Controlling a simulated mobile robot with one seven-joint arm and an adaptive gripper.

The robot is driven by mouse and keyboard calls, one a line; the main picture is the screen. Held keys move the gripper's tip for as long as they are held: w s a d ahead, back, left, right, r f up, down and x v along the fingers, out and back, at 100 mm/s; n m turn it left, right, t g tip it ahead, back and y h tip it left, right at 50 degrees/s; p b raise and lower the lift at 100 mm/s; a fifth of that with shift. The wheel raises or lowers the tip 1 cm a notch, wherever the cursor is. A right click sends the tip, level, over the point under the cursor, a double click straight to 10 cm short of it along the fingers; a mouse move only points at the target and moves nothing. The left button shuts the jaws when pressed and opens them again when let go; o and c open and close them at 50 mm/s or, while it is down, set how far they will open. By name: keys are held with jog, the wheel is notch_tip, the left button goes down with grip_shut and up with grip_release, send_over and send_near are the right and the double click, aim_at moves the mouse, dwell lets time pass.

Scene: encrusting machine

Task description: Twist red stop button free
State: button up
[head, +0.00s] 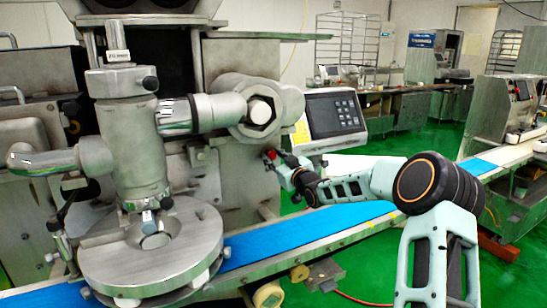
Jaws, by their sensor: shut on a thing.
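The red stop button (270,154) shows as a small red spot on the front of the encrusting machine, left of and below the control panel. My arm reaches in from the right, and my gripper (274,160) is at the button, shut on it. The fingers are small in this view and partly cover the button. How far the button is turned cannot be made out.
The control panel (335,114) stands just above and right of my gripper. A steel column (133,140) and round turntable (150,262) are at the left. A blue conveyor belt (300,232) runs below my arm. Green floor (385,270) is open beyond it.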

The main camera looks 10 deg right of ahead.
jog(key=shift+w+r, duration=0.1)
jog(key=shift+r, duration=0.2)
jog(key=o, duration=1.2)
jog(key=shift+f, duration=0.25)
jog(key=v, duration=1.2)
